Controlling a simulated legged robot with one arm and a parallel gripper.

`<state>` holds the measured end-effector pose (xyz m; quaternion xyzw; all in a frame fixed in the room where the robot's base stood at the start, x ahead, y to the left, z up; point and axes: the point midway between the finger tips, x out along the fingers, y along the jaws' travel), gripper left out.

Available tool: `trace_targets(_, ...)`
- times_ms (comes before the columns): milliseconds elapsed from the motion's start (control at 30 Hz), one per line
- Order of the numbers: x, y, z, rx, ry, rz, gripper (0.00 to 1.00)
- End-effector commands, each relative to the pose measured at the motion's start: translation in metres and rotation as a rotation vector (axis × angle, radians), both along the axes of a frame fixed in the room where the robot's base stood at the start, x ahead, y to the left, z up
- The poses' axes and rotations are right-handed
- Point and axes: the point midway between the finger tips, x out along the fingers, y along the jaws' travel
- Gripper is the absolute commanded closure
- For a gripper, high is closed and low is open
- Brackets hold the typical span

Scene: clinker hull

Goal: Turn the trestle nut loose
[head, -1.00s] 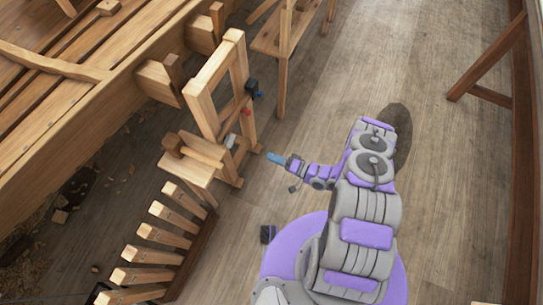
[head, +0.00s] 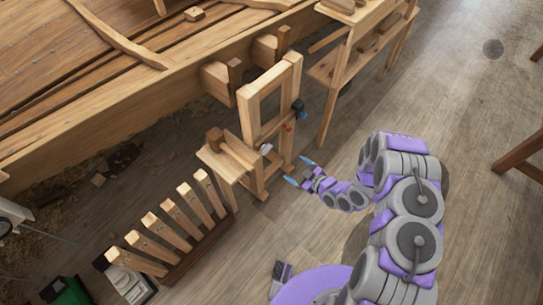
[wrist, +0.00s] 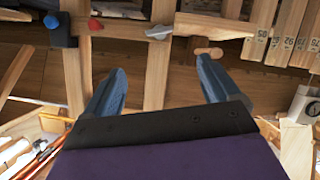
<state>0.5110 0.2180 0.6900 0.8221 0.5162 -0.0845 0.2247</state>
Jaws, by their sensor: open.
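The wooden trestle (head: 245,115) stands upright beside the hull in the head view. It carries a dark blue and black fitting (head: 298,107), a small red knob (head: 288,128) and a pale grey fitting (head: 266,148). Which of these is the trestle nut I cannot tell. The wrist view shows the dark blue fitting (wrist: 60,30) at upper left, the red knob (wrist: 95,25) beside it and the pale grey fitting (wrist: 158,32) near the middle. My gripper (head: 299,171) is open and empty, apart from the trestle. Its blue fingers (wrist: 160,68) are spread below the pale grey fitting in the wrist view.
A rack of upright wooden slats (head: 168,222) stands left of the trestle. A wooden bench (head: 345,70) stands behind it to the right. The plank hull (head: 110,125) fills the upper left.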

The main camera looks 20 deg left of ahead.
Motion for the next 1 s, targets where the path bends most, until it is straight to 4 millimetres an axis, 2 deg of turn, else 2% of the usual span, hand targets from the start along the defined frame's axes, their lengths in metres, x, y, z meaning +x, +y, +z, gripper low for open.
trace_targets(167, 0.007, 0.012, -0.006, 0.0, -0.006, 0.004, 0.11)
trace_targets(700, 0.053, 0.098, -0.044, 0.005, -0.008, 0.005, 0.11)
trace_targets(1000, 0.073, 0.131, -0.06, 0.005, -0.004, 0.003, 0.11)
